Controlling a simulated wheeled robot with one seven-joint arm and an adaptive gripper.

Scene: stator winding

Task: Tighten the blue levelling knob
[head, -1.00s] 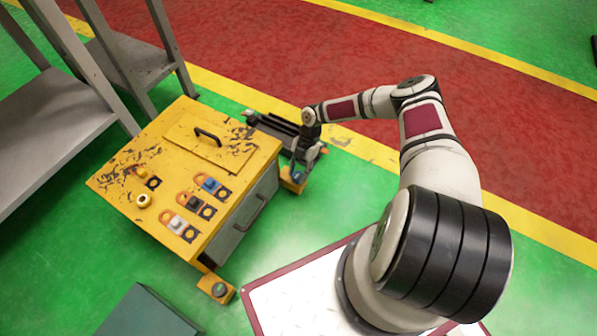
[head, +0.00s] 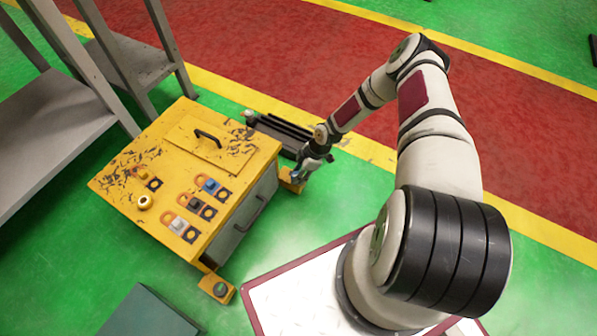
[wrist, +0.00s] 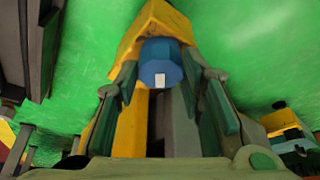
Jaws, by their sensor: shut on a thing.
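The blue levelling knob (wrist: 160,66) is in the upper middle of the wrist view, on a yellow foot (wrist: 158,18), with a small white mark on its face. My gripper (wrist: 161,80) has one finger on each side of the knob and is shut on it. In the head view my gripper (head: 304,168) is at the yellow foot (head: 288,187) at the cabinet's far right corner. It mostly hides the knob there.
The yellow cabinet (head: 165,140) has a black handle on top and several coloured switches. Another foot (head: 218,289) with a green knob sticks out at its near corner. A grey shelf (head: 50,120) stands left. A dark slotted item (head: 275,132) lies behind my gripper.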

